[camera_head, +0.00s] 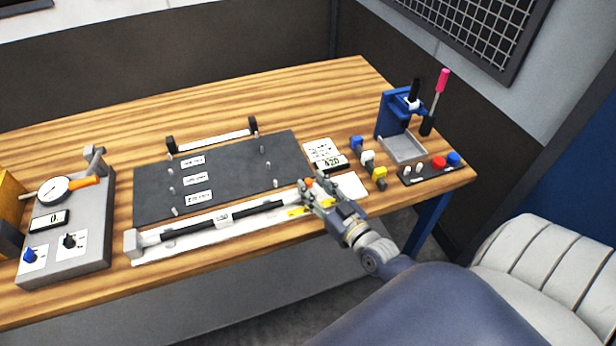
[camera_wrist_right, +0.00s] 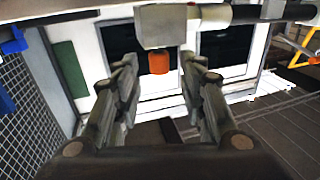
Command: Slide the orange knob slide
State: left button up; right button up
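The slide is a long rail (camera_head: 210,228) along the front of the wooden table, with a black rod and a pale end block at its left. In the right wrist view its orange knob (camera_wrist_right: 159,62) hangs from a grey block (camera_wrist_right: 162,25). In the head view only a bit of the orange knob (camera_head: 308,182) shows past my right gripper (camera_head: 314,194), at the rail's right end. In the wrist view my right gripper (camera_wrist_right: 163,72) is open, one finger on each side of the knob, with gaps visible. My left gripper is in neither view.
A dark board (camera_head: 235,180) with pegs lies behind the rail. A grey gauge fixture (camera_head: 75,235) stands at the left. A blue press (camera_head: 393,115) and a button box (camera_head: 430,172) stand at the right. The table's back left is clear.

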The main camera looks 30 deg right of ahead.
jog(key=shift+w, duration=1.05)
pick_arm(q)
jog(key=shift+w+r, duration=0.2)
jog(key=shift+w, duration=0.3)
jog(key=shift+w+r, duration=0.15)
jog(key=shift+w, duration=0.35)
pick_arm(e)
jog(key=shift+w, duration=0.45)
